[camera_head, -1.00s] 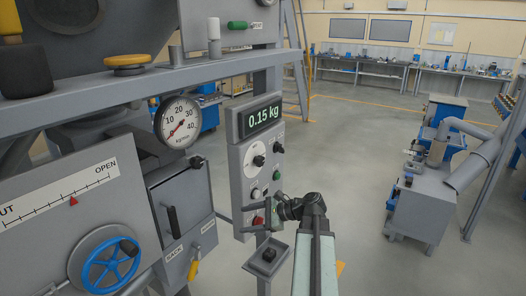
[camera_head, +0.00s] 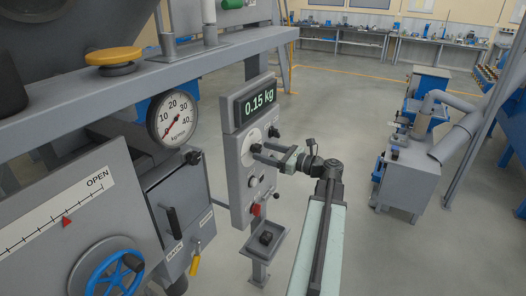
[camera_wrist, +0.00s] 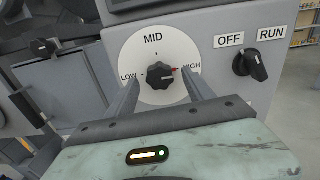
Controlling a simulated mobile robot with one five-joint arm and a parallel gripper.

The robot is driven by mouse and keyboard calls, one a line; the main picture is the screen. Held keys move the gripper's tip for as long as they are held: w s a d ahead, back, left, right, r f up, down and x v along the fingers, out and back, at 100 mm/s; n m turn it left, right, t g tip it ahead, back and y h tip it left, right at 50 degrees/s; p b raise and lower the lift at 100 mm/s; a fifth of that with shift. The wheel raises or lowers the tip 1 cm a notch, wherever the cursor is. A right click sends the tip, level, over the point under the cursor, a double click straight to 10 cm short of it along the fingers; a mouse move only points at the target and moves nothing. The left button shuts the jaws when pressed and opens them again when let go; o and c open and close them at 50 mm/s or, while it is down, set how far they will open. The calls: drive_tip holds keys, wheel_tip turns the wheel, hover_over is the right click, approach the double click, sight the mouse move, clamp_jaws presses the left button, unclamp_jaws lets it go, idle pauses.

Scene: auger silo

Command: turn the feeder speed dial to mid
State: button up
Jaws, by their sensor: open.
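The feeder speed dial (camera_wrist: 160,76) is a black knob on a round white plate marked LOW, MID and HIGH in the wrist view. Its red pointer is toward HIGH. In the head view the dial's white plate (camera_head: 247,152) shows on the grey control panel, partly hidden by my gripper. My gripper (camera_head: 262,153) is open in front of the panel. In the wrist view its two fingers (camera_wrist: 158,94) stand to the left and right of the knob, apart from each other. I cannot tell whether they touch it.
An OFF/RUN switch (camera_wrist: 257,64) is right of the dial. The display (camera_head: 258,101) above reads 0.15 kg. A round kg/min gauge (camera_head: 173,118), a blue handwheel (camera_head: 112,270) and a small tray (camera_head: 262,247) are nearby.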

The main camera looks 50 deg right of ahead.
drive_tip(key=shift+w+a, duration=0.15)
drive_tip(key=shift+w, duration=0.5)
clamp_jaws()
drive_tip(key=n, duration=0.4)
drive_tip(key=shift+n, duration=0.3)
drive_tip(key=n, duration=0.4)
drive_tip(key=shift+n, duration=0.3)
drive_tip(key=n, duration=0.4)
drive_tip(key=shift+a+n, duration=0.1)
drive_tip(key=shift+n, duration=0.2)
drive_tip(key=shift+f+n, duration=0.1)
drive_tip(key=shift+n, duration=1.9)
